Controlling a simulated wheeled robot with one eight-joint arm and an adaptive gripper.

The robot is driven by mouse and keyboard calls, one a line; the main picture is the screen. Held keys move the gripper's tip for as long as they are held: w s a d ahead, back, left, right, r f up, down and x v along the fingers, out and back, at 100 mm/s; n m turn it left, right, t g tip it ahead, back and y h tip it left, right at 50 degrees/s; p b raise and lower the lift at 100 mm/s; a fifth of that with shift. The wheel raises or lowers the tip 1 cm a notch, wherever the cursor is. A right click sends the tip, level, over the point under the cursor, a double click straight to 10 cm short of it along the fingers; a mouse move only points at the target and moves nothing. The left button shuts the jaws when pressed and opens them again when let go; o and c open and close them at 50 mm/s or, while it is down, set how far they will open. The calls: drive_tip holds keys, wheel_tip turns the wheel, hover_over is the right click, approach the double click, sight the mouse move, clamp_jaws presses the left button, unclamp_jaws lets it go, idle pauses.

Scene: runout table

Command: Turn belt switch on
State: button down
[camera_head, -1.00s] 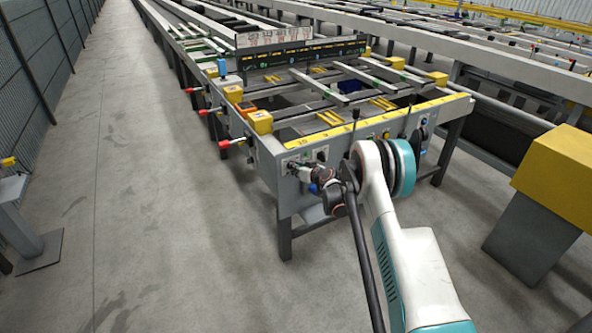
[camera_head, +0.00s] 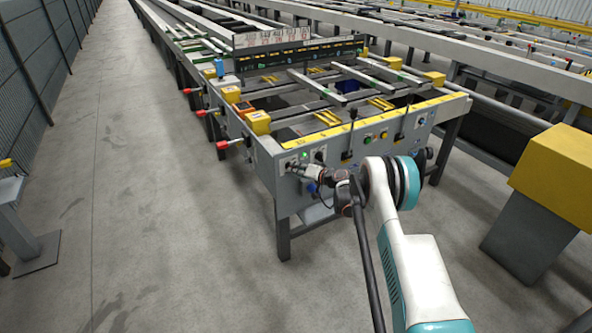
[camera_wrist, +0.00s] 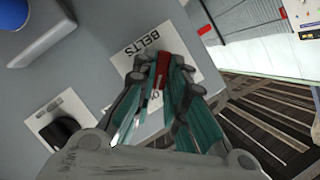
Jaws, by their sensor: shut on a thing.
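The belt switch (camera_wrist: 162,60) shows in the wrist view as a narrow red lever on a white plate (camera_wrist: 142,45) marked BELTS. My gripper (camera_wrist: 160,78) has its fingers on both sides of the red lever and is shut on it. The fingers hide part of the plate and its lower lettering, so the switch's position cannot be read. In the head view my gripper (camera_head: 297,168) is at the left end of the grey table's front panel (camera_head: 283,190), and the switch is hidden there.
A black knob (camera_wrist: 63,130) on its own white plate sits beside the switch. A blue round part (camera_wrist: 38,47) is near the corner. Levers (camera_head: 352,130) and buttons line the front panel. A yellow-topped post (camera_head: 558,170) stands at right. The left aisle (camera_head: 110,200) is clear.

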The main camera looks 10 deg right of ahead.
idle(0.4)
drive_tip(key=c, duration=1.6)
unclamp_jaws()
drive_tip(key=v, duration=1.2)
drive_tip(key=shift+f, duration=0.15)
drive_tip(key=shift+d, duration=0.1)
